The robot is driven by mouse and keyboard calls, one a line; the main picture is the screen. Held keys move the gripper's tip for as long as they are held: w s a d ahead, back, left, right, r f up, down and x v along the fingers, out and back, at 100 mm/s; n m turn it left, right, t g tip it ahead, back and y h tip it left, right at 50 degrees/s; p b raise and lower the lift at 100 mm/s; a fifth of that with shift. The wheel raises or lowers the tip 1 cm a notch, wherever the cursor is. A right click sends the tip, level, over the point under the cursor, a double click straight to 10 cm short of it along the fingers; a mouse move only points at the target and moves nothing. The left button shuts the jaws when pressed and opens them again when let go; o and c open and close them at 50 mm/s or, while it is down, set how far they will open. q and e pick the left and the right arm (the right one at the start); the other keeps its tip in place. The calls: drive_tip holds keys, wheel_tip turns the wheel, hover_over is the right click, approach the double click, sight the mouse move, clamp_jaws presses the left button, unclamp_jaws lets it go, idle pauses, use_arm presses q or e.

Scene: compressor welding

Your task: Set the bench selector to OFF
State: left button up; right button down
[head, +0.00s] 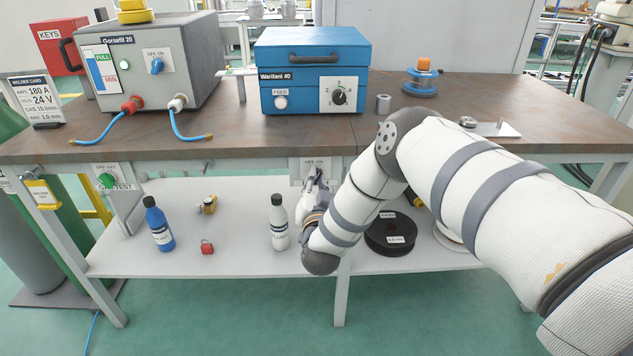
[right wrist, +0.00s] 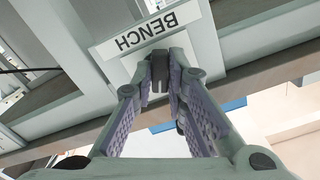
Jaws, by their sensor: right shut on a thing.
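The bench selector plate (head: 310,162), marked OFF ON, is fixed to the front edge of the workbench in the head view. In the right wrist view its BENCH label (right wrist: 152,31) appears upside down, and the dark selector knob (right wrist: 159,70) stands out beside it. My right gripper (head: 315,182) reaches in from the right and is shut on the knob. In the right wrist view its two fingertips (right wrist: 162,82) sit on either side of the knob. The knob's pointer is hidden, so I cannot tell its setting. My left gripper is not in view.
The lower shelf (head: 190,255) holds a blue bottle (head: 159,226), a white bottle (head: 278,224) and a black spool (head: 391,234) near my right arm. A grey welder (head: 150,65) and a blue feeder (head: 312,65) stand on the bench top. A gas test panel (head: 112,183) is at left.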

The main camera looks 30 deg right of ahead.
drive_tip(key=n, duration=1)
drive_tip(key=shift+f+n, duration=0.15)
drive_tip(key=shift+n, duration=0.25)
drive_tip(key=shift+s, duration=0.1)
idle(0.3)
drive_tip(key=c, duration=1.6)
unclamp_jaws()
drive_tip(key=v, duration=1.2)
